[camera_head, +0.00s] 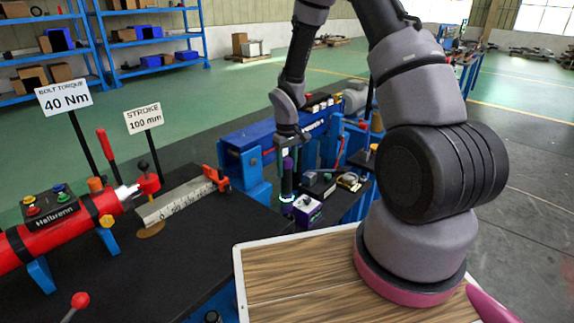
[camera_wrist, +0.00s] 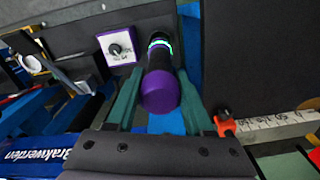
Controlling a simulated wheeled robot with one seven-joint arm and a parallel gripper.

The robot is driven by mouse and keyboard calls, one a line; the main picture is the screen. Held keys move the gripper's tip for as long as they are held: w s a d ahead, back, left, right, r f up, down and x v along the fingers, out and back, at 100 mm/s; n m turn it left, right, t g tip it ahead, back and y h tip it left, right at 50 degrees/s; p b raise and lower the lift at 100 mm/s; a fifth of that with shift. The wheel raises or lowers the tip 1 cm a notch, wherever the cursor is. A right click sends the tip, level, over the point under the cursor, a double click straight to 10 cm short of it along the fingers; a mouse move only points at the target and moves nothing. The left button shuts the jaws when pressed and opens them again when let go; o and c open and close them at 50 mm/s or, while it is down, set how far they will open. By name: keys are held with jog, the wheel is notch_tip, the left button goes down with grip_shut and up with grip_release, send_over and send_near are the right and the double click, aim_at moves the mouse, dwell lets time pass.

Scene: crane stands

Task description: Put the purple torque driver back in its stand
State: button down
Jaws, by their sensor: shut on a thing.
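The purple torque driver (camera_head: 287,181) is upright, with a purple top end, a dark body and a glowing green ring low down. In the wrist view the driver (camera_wrist: 160,92) lies between the two green fingers of my gripper (camera_wrist: 160,75). My gripper (camera_head: 288,155) is shut on its upper part. Just right of the driver's lower end is a small purple box with a white face and black knob (camera_head: 307,209); the box also shows in the wrist view (camera_wrist: 118,47). The driver hides what is directly beneath it, so I cannot tell its stand or whether it touches.
A blue beam (camera_head: 247,136) stands behind the driver. Left are a dark bench (camera_head: 190,245) with a steel scale (camera_head: 180,203), an orange-red clamp (camera_head: 217,179) and a red cylinder (camera_head: 75,236). Small devices (camera_head: 319,186) crowd the right. A wood-topped table (camera_head: 290,270) is in front.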

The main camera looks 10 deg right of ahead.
aim_at(287, 185)
jog(key=shift+f, duration=3.65)
jog(key=shift+c, duration=1)
grip_release()
jog(key=shift+r, duration=2.45)
